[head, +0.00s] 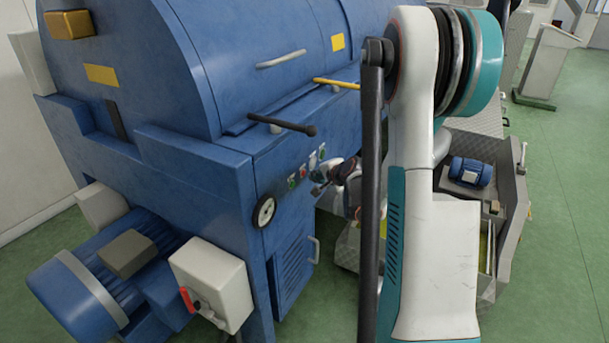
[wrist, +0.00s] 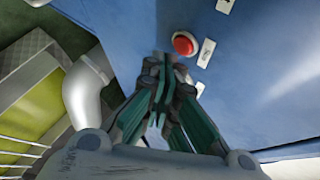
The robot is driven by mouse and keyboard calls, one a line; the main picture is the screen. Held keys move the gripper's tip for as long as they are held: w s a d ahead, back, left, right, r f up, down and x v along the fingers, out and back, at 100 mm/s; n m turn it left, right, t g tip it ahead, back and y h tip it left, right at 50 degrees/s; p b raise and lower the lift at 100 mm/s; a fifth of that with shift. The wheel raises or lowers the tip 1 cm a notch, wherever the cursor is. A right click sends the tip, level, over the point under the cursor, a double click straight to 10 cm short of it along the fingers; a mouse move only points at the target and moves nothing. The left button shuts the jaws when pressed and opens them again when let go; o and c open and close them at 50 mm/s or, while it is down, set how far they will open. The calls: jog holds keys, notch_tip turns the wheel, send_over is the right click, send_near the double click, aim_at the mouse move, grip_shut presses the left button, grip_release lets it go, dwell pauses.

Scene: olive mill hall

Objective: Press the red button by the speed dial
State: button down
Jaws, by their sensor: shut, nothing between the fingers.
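The red button (wrist: 185,43) is a round red cap in a pale ring on the blue machine front, near the top middle of the wrist view. In the head view a small red spot (head: 303,172) sits in the row of controls. My gripper (wrist: 167,62) is shut and empty, its tips just below and left of the button in the wrist view. I cannot tell whether they touch the panel; no contact with the button shows. In the head view my gripper (head: 318,188) is beside the control row, partly hidden by my arm. I cannot identify the speed dial for certain.
White label plates (wrist: 206,53) lie beside the button. A round black-rimmed dial or wheel (head: 264,212) is lower left on the machine. A black-knobbed lever (head: 283,125) sticks out above the controls. A pale pipe (wrist: 88,92) stands left of my gripper in the wrist view.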

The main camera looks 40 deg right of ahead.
jog(key=shift+s, duration=0.1)
jog(key=s, duration=0.1)
jog(key=s+d, duration=0.1)
jog(key=s, duration=0.1)
jog(key=s+d, duration=0.1)
jog(key=shift+s+b, duration=0.2)
jog(key=shift+b, duration=0.1)
jog(key=shift+a, duration=0.1)
dwell(0.8)
